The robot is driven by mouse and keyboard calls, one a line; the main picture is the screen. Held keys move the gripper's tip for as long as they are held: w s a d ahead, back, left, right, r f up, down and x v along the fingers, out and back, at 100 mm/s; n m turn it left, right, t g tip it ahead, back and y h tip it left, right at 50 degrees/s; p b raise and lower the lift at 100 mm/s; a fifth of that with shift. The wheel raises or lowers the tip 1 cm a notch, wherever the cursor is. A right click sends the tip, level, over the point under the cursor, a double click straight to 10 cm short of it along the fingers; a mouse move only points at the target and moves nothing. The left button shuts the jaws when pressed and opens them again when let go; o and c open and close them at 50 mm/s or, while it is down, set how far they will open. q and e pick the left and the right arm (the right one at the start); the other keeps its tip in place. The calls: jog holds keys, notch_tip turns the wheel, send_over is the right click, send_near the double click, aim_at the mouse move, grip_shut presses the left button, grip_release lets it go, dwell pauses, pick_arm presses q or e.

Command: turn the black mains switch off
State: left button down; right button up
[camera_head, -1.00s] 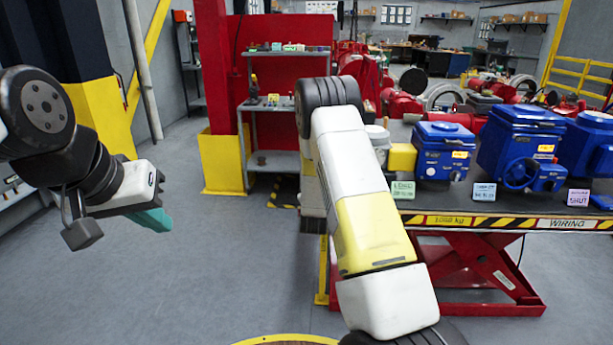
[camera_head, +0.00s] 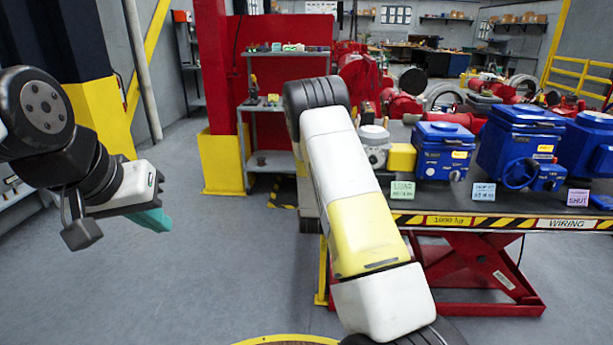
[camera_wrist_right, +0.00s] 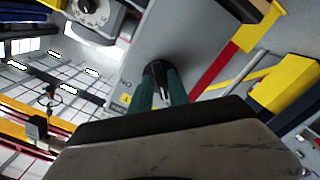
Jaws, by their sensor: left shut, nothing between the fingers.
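In the right wrist view a black rounded piece (camera_wrist_right: 158,68), which looks like the mains switch, stands on a grey panel (camera_wrist_right: 190,42). The green fingers of my right gripper (camera_wrist_right: 163,88) reach up to it, with their tips at its lower part. I cannot tell whether they press on it or only flank it. In the head view my right arm hides its own gripper and the switch. My left gripper (camera_head: 152,218) is at the left, with teal fingers shut and empty, above bare floor and far from the bench.
A bench (camera_head: 480,221) with a striped edge carries blue actuators (camera_head: 443,150), a grey round-topped unit (camera_head: 374,142) and small label cards (camera_head: 403,190). A red column (camera_head: 214,65) stands left of centre. A dial (camera_wrist_right: 88,8) shows beside the panel.

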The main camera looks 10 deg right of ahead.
jog(key=shift+o, duration=0.7)
jog(key=v, duration=0.7)
jog(key=shift+s, duration=0.4)
jog(key=shift+a+r, duration=0.15)
